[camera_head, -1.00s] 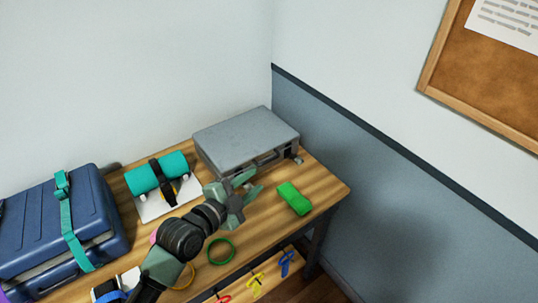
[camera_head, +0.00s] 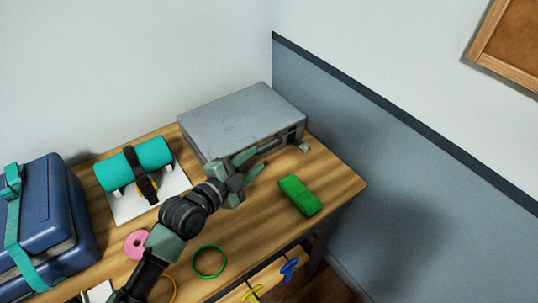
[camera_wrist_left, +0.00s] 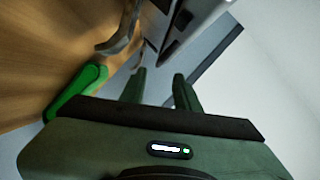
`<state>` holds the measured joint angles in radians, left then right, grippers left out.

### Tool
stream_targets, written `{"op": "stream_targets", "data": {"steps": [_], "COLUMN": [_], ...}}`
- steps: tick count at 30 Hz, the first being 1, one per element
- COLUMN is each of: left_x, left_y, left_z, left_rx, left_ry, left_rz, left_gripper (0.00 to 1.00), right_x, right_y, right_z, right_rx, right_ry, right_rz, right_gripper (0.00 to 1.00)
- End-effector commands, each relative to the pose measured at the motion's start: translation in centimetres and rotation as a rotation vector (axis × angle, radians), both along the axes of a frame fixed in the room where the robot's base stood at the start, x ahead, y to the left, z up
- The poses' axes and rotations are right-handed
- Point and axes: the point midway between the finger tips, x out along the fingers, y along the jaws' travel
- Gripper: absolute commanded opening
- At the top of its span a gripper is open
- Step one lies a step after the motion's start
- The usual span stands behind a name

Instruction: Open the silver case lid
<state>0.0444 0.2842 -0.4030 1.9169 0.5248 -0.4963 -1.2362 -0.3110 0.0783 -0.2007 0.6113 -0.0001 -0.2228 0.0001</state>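The silver case (camera_head: 240,118) lies flat and shut at the back right of the wooden table, its handle (camera_head: 272,146) on the front face. A latch (camera_head: 303,147) sticks out near its front right corner. My left gripper (camera_head: 250,164) is open, just in front of the case's front face, with its fingers spread and nothing between them. In the left wrist view the two fingertips (camera_wrist_left: 160,82) point towards the case's edge (camera_wrist_left: 190,28), apart from it. My right gripper does not show.
A green block (camera_head: 300,196) lies right of my gripper. A teal roll (camera_head: 134,165) on a white stand, a blue strapped suitcase (camera_head: 45,220), a pink ring (camera_head: 138,244) and a green ring (camera_head: 209,261) are to the left. A wall stands close behind the case.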

Motion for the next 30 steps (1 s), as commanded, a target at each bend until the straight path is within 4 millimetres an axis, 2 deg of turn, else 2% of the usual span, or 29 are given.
{"op": "stream_targets", "data": {"steps": [3,7,12,18,28,29,30], "left_x": [0.6,2.1,4.3,6.0,6.3,6.3,6.3], "left_y": [-0.4,-1.4,-3.0,-4.1,-4.3,-4.3,-4.3], "left_z": [-0.4,-0.5,-1.1,-1.7,-1.9,-1.9,-1.9], "left_rx": [-0.004,-0.004,-0.003,-0.001,-0.001,0.000,0.000], "left_ry": [0.000,0.000,0.001,0.000,-0.001,0.000,0.000], "left_rz": [0.001,0.001,0.000,-0.001,0.000,0.000,0.000], "left_gripper": [0.32,0.32,0.32,0.32,0.32,0.26,0.15], "right_x": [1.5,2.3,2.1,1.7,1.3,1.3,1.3], "right_y": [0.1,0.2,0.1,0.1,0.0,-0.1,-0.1], "right_z": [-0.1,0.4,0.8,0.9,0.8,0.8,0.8], "right_rx": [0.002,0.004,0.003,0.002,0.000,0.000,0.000], "right_ry": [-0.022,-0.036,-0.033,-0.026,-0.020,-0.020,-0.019], "right_rz": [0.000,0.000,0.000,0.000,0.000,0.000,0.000], "right_gripper": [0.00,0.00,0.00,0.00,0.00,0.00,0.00]}}
